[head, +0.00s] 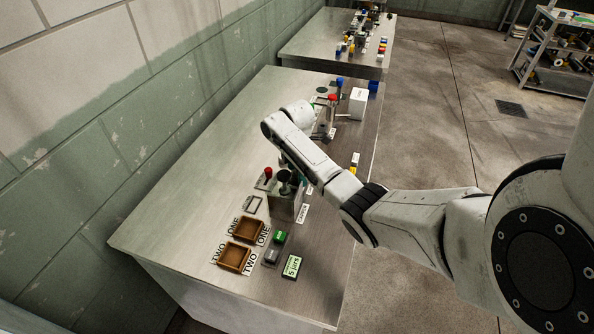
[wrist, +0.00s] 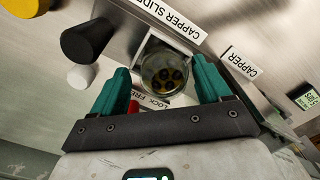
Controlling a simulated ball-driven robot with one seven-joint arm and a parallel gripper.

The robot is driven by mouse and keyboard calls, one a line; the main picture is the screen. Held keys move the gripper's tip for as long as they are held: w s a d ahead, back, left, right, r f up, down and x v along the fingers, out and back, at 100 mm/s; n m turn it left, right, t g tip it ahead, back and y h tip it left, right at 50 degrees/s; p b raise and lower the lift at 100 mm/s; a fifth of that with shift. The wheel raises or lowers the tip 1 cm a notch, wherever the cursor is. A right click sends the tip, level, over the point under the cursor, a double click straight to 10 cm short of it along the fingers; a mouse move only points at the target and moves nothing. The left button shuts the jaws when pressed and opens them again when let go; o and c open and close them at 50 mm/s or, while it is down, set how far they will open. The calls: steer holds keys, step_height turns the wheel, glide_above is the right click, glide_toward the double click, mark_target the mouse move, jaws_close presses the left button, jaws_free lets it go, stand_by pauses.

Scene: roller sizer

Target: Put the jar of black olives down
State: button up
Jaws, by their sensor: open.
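The jar of black olives (wrist: 163,74) shows in the wrist view from above, a round clear jar with dark olives inside. It sits at a square pale-edged metal opening beside the CAPPER SLIDE label (wrist: 155,20). My gripper (wrist: 162,78) is open, with one teal finger on each side of the jar and a visible gap to it on both sides. I cannot tell how deep the jar sits. In the head view my arm hides the jar, and I cannot make out the fingers there.
A black knob (wrist: 90,40), a white knob (wrist: 80,77) and a red part (wrist: 133,107) by the LOCK/FREE label lie close to my fingers. In the head view, brown trays marked ONE (head: 248,230) and TWO (head: 234,258) stand at the bench's near end. The bench's wall side is largely clear.

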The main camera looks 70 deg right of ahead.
steer(key=shift+r, duration=0.1)
step_height(320, 180, up, 12)
stand_by(0.5)
stand_by(0.5)
